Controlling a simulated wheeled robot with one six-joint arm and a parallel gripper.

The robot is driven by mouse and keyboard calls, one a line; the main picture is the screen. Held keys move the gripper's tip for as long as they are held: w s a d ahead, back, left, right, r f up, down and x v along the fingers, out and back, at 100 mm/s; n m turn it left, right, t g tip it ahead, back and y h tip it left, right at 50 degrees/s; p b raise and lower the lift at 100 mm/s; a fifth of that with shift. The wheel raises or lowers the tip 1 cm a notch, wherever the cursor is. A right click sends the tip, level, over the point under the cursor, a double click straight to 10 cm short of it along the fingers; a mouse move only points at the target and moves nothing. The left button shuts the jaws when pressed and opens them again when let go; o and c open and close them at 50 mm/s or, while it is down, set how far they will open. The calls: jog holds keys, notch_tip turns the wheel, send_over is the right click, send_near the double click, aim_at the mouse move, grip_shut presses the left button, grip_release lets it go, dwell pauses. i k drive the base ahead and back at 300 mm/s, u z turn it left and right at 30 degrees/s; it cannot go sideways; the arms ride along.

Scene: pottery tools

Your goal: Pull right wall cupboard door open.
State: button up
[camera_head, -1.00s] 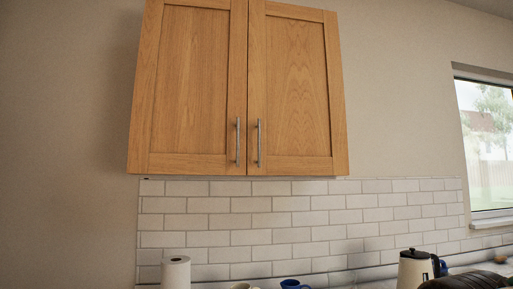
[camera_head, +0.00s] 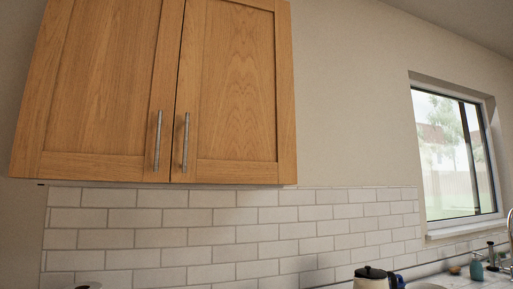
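The wooden wall cupboard hangs on the left half of the view. Its right door (camera_head: 236,85) is shut, with a vertical metal bar handle (camera_head: 186,142) near its lower left edge. The left door (camera_head: 102,85) is also shut, with a matching handle (camera_head: 157,140) beside the middle gap. The top of the cupboard is cut off by the frame. My gripper is not in view.
White wall tiles (camera_head: 190,230) run below the cupboard. A kettle (camera_head: 371,277) with a black lid stands low on the counter. A window (camera_head: 455,155), a tap (camera_head: 511,235) and a soap bottle (camera_head: 477,266) are at the right. The wall right of the cupboard is bare.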

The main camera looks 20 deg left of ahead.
aim_at(235, 120)
jog(key=z, duration=0.1)
jog(key=i, duration=0.95)
jog(key=u, duration=1.55)
